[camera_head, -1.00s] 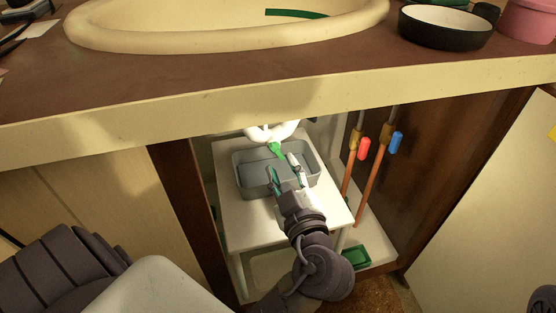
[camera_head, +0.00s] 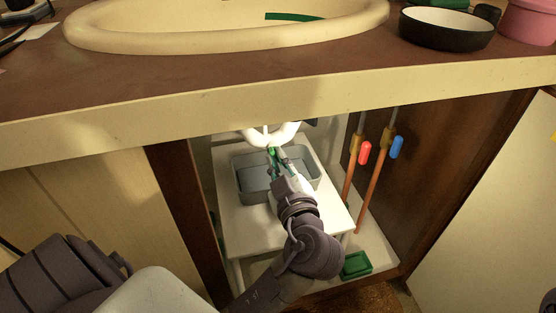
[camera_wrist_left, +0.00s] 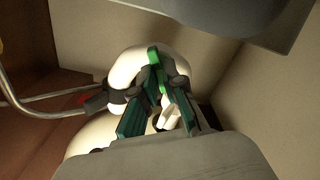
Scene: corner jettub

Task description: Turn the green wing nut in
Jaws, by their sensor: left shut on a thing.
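The green wing nut (camera_head: 271,151) is on the underside of the white drain pipe (camera_head: 285,134) below the basin. It also shows in the left wrist view (camera_wrist_left: 154,56), at the white pipe, partly hidden by the fingers. My left gripper (camera_head: 277,155) reaches into the open cabinet, and its fingertips are at the nut. In the left wrist view, the dark green finger pads of the left gripper (camera_wrist_left: 160,84) close on the nut from both sides. My right gripper is not in view.
A grey bin (camera_head: 240,178) stands on a white stand (camera_head: 238,222) below the pipe. Two copper pipes with a red handle (camera_head: 365,153) and a blue handle (camera_head: 397,147) are to the right. A green box (camera_head: 355,265) lies on the cabinet floor. The counter edge (camera_head: 300,90) is overhead.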

